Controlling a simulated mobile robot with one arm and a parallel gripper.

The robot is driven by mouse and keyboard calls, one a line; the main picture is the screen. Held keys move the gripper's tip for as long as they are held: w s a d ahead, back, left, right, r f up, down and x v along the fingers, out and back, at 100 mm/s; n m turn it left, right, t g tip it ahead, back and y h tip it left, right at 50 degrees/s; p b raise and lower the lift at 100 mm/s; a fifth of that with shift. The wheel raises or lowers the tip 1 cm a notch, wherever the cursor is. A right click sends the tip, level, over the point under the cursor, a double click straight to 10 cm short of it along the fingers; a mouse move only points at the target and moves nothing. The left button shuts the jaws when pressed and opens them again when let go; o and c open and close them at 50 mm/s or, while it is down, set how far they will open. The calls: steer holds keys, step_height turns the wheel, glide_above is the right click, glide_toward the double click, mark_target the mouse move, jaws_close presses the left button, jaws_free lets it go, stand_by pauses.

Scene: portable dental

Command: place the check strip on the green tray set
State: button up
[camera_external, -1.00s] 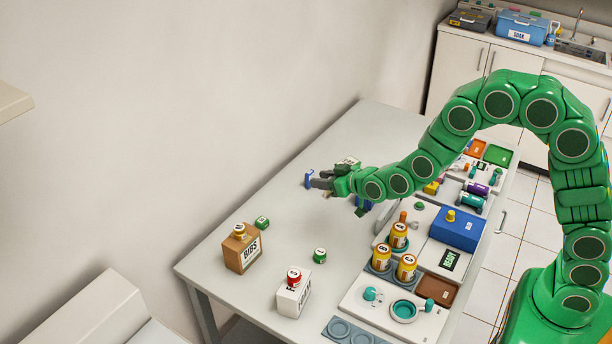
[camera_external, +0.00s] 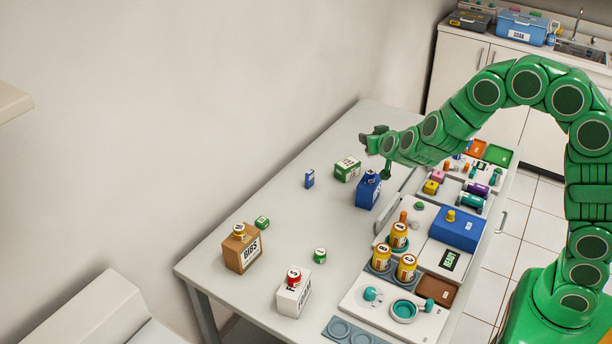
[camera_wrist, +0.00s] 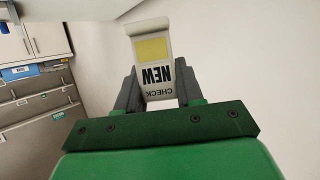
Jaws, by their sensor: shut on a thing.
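The check strip (camera_wrist: 155,60) is a white strip with a yellow patch and the words NEW and CHECK. My gripper (camera_wrist: 158,88) is shut on it, and the strip stands out between the two dark fingers. In the external view my gripper (camera_external: 372,141) is raised above the far part of the table; the strip is too small to make out there. A green tray (camera_external: 497,155) lies at the table's far right corner, beside an orange one (camera_external: 475,148). My gripper is left of it and apart from it.
Trays with small items, amber jars (camera_external: 399,235) and a blue box (camera_external: 457,228) line the right edge. BIBS box (camera_external: 243,252) stands front left. The table's left middle is mostly clear.

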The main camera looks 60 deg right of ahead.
steer(key=s+d, duration=0.1)
steer(key=d, duration=0.1)
steer(key=m+h, duration=0.1)
glide_above(342, 164)
steer(key=shift+g, duration=0.3)
steer(key=shift+s+f, duration=0.1)
steer(key=shift+f, duration=6.25)
steer(key=shift+f, duration=0.1)
steer(key=o, duration=1)
